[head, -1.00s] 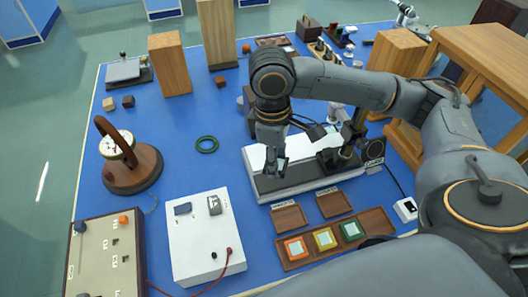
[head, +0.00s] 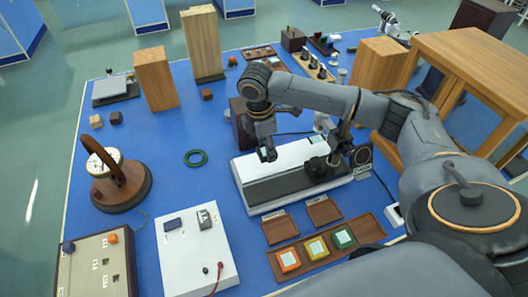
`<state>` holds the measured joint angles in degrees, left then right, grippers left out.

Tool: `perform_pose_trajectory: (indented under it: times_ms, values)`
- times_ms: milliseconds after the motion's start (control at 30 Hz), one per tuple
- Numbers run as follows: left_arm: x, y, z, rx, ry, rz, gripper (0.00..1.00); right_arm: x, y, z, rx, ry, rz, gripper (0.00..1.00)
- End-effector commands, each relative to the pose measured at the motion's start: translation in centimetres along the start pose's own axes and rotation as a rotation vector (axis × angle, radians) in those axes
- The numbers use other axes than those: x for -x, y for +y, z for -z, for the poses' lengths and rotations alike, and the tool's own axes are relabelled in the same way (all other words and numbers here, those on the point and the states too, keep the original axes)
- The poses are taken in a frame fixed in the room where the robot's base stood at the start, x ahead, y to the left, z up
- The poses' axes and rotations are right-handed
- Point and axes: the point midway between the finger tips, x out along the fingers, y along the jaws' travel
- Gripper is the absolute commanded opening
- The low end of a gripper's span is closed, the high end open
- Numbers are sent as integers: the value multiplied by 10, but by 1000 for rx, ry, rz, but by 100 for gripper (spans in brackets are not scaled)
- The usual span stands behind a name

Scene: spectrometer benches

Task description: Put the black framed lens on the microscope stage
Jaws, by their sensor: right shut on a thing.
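Black microscope parts (head: 320,168) and an upright column stand at the right of that base, right of the gripper. The stage itself is hard to make out. The lens appears raised above the base, but I cannot tell the gap. My left gripper is not in view.
A brown tray (head: 370,229) in front of the base holds orange (head: 288,261), yellow (head: 316,248) and green (head: 343,237) framed pieces. Two small brown trays lie behind it.

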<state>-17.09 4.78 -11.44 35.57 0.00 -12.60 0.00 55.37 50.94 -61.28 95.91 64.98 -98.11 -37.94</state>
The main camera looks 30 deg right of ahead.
Motion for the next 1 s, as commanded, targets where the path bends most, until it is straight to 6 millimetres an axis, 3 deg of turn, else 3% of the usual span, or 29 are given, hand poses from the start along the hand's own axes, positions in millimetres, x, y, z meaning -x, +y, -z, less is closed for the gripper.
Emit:
perform_pose_trajectory:
  times_ms: [333,533,933,967,1000]
  values:
    - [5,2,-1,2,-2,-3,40,-32,28,2,-1,0,-1,15]
    - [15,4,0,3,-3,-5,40,-57,26,5,0,0,-1,15]
    - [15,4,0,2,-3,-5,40,-64,26,6,0,0,-2,15]
    - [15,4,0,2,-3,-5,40,-63,26,6,0,0,-2,52]
    - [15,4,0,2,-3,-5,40,-63,26,6,0,0,-2,60]
